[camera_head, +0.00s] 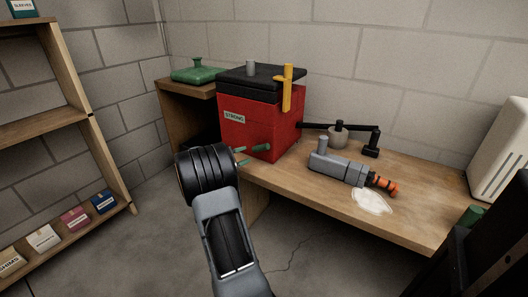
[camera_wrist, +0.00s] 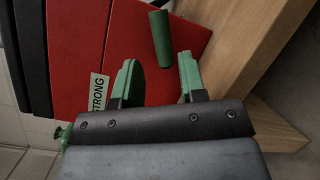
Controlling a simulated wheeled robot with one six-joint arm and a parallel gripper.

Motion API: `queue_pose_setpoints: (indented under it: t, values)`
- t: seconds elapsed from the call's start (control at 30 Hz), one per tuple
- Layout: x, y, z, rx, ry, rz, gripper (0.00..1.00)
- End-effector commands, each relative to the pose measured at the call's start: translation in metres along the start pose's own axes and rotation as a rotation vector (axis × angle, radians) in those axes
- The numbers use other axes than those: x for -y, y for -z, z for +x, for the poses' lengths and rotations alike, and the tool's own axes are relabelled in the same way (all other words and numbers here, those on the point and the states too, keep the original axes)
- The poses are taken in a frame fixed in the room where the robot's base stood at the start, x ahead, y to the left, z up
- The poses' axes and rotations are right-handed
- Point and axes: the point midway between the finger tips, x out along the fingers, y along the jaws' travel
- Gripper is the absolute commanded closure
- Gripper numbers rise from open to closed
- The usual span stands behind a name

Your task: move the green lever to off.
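The green lever (camera_head: 261,147) is a short round bar on the lower front of the red box (camera_head: 250,128), which has a black top and a label reading STRONG. It lies roughly level in the head view, and it also shows in the wrist view (camera_wrist: 160,38). My gripper (camera_head: 241,157) is close in front of the lever. In the wrist view its two green-tipped fingers (camera_wrist: 157,60) are spread wide, with nothing held. The lever lies just beyond the fingertips, nearer the right finger. I cannot tell whether they touch. No off marking is readable.
A yellow handle (camera_head: 287,88) stands at the red box's top right edge. A grey cylinder tool (camera_head: 338,166) and a black-armed device (camera_head: 338,135) lie right. A shelf (camera_head: 85,130) stands far left.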

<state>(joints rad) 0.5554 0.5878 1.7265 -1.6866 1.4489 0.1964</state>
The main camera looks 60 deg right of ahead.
Motion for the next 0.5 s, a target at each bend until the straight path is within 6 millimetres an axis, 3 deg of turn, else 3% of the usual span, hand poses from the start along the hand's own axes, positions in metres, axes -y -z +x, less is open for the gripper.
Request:
queue_pose_setpoints:
  t: [0.2, 0.5]
  values:
    - [0.003, 0.0, 0.044, 0.002, 0.002, 0.0, 0.62]
    - [0.002, 0.001, 0.084, -0.001, 0.002, 0.0, 0.62]
